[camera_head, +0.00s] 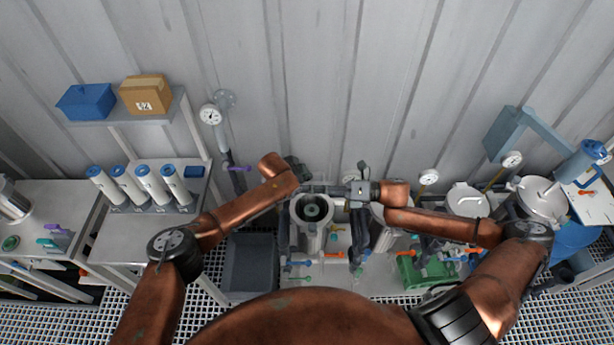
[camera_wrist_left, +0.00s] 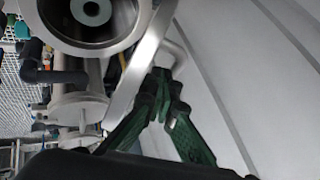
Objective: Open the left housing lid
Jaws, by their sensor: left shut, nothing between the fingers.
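The left housing (camera_head: 300,232) is a pale upright cylinder in the middle of the head view. Its mouth is uncovered and shows a dark bore with a round grey-green core; the wrist view also shows this open mouth (camera_wrist_left: 138,28). The left housing lid (camera_wrist_left: 140,75) stands raised beside the mouth, seen nearly edge-on as a silver band, with a curved grey handle (camera_wrist_left: 180,58) on its far side. My left gripper (camera_wrist_left: 160,82) is shut and empty, its green fingertips close by the lid and handle; contact is unclear. My right gripper (camera_head: 359,215) is right of the housing, its fingertips unclear.
A second housing (camera_head: 385,238) stands to the right, partly hidden by my right arm. Coloured valve handles sit low in front. A dark grey bin (camera_head: 250,262) is at left, a green box (camera_head: 425,270) at right. A corrugated wall (camera_head: 320,80) closes the back.

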